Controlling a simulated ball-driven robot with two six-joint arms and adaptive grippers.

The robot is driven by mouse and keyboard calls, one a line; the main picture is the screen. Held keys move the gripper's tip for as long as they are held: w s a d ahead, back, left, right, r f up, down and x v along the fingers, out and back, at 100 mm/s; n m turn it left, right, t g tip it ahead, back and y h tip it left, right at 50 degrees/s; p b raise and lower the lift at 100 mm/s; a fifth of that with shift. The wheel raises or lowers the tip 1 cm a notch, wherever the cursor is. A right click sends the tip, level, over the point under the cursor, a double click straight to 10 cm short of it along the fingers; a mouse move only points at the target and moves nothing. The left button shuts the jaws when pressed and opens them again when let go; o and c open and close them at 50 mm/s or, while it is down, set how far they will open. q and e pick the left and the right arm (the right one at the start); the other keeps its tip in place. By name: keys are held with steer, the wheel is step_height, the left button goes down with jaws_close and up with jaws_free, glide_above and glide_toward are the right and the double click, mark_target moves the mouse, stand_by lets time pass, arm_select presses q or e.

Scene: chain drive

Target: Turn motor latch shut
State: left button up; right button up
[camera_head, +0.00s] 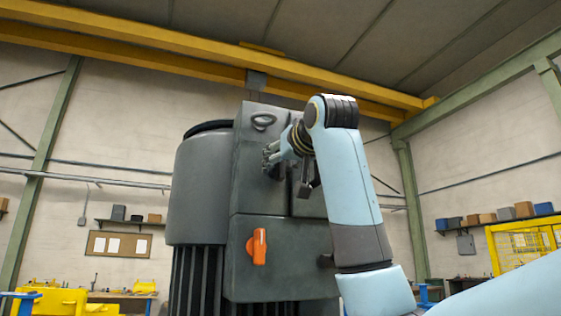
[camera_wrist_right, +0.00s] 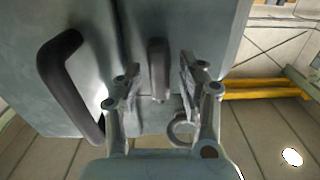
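The motor (camera_head: 203,190) is a large grey cylinder with a dark grey box (camera_head: 272,228) on its front. My right gripper (camera_head: 270,158) is at the upper part of this box, close to its face. In the right wrist view my right gripper (camera_wrist_right: 157,78) is open, with a finger on each side. A short dark upright bar, which looks like the latch (camera_wrist_right: 158,68), shows between the fingertips near a panel seam. I cannot tell whether the fingers touch it. In the head view the hand hides it. My left gripper is not in view.
A black bar handle (camera_wrist_right: 62,85) stands out left of the fingers in the wrist view, and a grey ring (camera_wrist_right: 183,131) sits below the bar. An orange lever (camera_head: 257,247) is on the lower box. A yellow crane beam (camera_head: 190,45) runs overhead.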

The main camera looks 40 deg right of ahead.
jaws_close()
stand_by(0.3)
steer(key=m+b, duration=0.2)
steer(key=m, duration=0.1)
steer(key=m+b, duration=0.1)
steer(key=shift+d+f+m, duration=0.15)
steer(key=shift+d+m, duration=0.15)
steer(key=shift+m, duration=0.1)
steer(key=m+b, duration=0.1)
steer(key=m, duration=0.1)
steer(key=m+b, duration=0.2)
steer(key=shift+s+d+f+m, duration=0.1)
steer(key=shift+d+f+m, duration=0.1)
steer(key=shift+m, duration=0.1)
steer(key=shift+d+f+m+b, duration=0.1)
steer(key=shift+f+m+b, duration=0.1)
steer(key=shift+m+b, duration=1.65)
steer(key=shift+d+f+m+b, duration=0.1)
steer(key=shift+f+m+b, duration=0.1)
steer(key=shift+m+b, duration=1.6)
steer(key=shift+m+p, duration=0.4)
steer(key=shift+m, duration=0.25)
